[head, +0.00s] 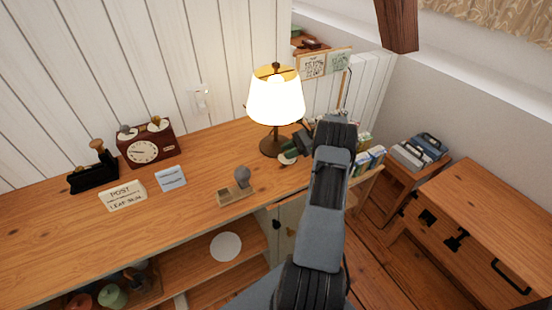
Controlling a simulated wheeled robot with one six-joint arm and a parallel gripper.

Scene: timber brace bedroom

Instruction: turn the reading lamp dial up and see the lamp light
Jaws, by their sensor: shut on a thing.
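The reading lamp (276,101) stands at the back of the wooden desk. Its shade glows warm white, so the lamp is lit, and its dark round base rests on the desk top. My gripper (290,155) is at the front right of the lamp base, shut on a small pale and green piece there, which looks like the lamp dial (288,158). My arm and the jaws hide part of the dial, and its marks are too small to read.
A small wooden tray with a grey knob (242,176) sits left of my arm. Books (370,160) are at the right. The desk's front middle is clear.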

